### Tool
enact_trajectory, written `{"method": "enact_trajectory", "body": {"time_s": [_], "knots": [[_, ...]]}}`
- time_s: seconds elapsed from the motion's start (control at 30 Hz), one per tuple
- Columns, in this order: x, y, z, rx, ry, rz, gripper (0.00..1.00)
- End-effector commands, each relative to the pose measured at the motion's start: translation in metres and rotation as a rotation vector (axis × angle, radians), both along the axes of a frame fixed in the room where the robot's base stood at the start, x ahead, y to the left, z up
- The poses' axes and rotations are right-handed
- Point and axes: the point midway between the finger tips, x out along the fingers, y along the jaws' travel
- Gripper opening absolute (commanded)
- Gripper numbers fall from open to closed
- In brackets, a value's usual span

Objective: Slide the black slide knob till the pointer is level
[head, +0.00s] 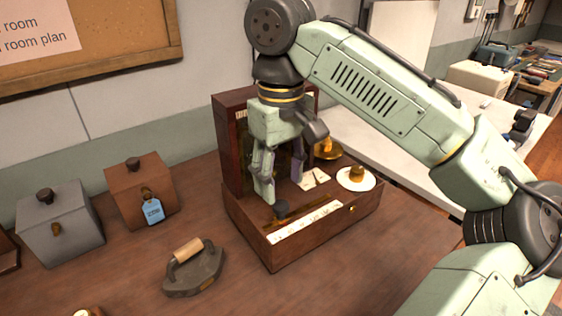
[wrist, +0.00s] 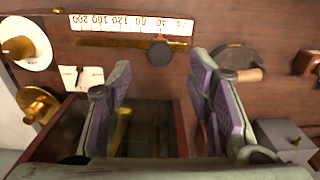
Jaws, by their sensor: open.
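The black slide knob (head: 281,208) stands in a brass-edged slot on the wooden base (head: 300,250) of an upright cabinet, near the slot's left end. In the wrist view the knob (wrist: 159,53) lies near the low-number end of an upside-down printed scale (wrist: 130,24). My gripper (head: 282,188) is open and empty over the base, behind the knob. In the wrist view its fingers (wrist: 162,75) are spread, with the knob beyond their tips and between them sideways. Brass parts (wrist: 122,128) show dimly inside the cabinet; I cannot tell which is the pointer or its tilt.
A white disc with a brass piece (head: 357,180) sits on the base's right. A flat iron (head: 193,268), a brown box (head: 141,190) and a grey box (head: 60,225) stand to the left. The table front at right is clear.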

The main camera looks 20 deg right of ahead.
Motion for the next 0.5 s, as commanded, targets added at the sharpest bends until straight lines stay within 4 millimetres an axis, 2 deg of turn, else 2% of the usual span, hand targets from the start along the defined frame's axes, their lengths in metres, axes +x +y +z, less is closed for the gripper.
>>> {"method": "enact_trajectory", "body": {"time_s": [0.23, 0.5], "knots": [[0.000, 0.000, -0.031, 0.000, -0.001, -0.001, 0.47], [0.000, 0.000, -0.056, -0.001, -0.001, -0.001, 0.47]]}}
